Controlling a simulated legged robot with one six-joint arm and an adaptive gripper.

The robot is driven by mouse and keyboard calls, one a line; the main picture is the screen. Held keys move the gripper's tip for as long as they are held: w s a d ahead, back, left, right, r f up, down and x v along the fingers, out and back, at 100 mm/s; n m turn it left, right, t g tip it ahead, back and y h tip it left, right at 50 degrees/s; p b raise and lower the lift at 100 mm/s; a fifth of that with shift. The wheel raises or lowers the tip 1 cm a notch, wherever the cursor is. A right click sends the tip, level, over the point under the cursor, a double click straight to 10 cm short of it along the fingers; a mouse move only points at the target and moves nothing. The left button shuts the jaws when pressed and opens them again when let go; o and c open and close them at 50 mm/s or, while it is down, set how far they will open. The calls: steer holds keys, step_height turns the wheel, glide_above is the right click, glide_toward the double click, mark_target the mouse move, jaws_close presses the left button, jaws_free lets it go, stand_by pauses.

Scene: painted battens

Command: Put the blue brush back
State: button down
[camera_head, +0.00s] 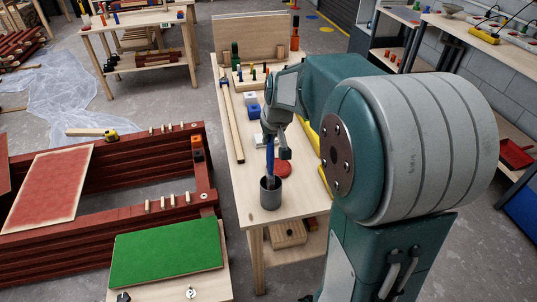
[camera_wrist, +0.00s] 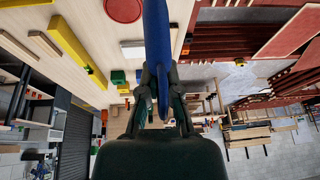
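The blue brush (camera_head: 269,153) stands close to upright, its lower end at the mouth of a grey cup (camera_head: 270,195) near the front end of the light wooden bench. How deep it reaches inside is hidden by the cup wall. My gripper (camera_head: 276,142) is above the cup, at the brush's upper part. In the wrist view the blue brush (camera_wrist: 157,35) runs between the two fingers of my gripper (camera_wrist: 162,85), which are close against its sides. The cup is not clear in the wrist view.
A red disc (camera_head: 283,168) lies behind the cup. Blue and white blocks (camera_head: 253,111), a long batten (camera_head: 233,125) and yellow pieces (camera_head: 325,182) lie along the bench. A green board (camera_head: 166,252) and dark red battens (camera_head: 100,235) are to the left.

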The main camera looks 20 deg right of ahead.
mark_target(269, 154)
steer(key=f, duration=0.4)
steer(key=shift+d+f, duration=0.2)
steer(key=shift+f, duration=0.1)
steer(key=shift+a+f, duration=0.15)
steer(key=shift+f, duration=0.35)
steer(key=c, duration=0.8)
jaws_free()
steer(key=shift+f, duration=0.1)
steer(key=v, duration=1.1)
steer(key=s+a+r, duration=0.1)
steer(key=s+a, duration=0.4)
steer(key=s, duration=0.5)
steer(key=s+a+r+n+t, duration=0.1)
steer(key=s+a, duration=0.3)
steer(key=s, duration=0.6)
steer(key=shift+a, duration=0.35)
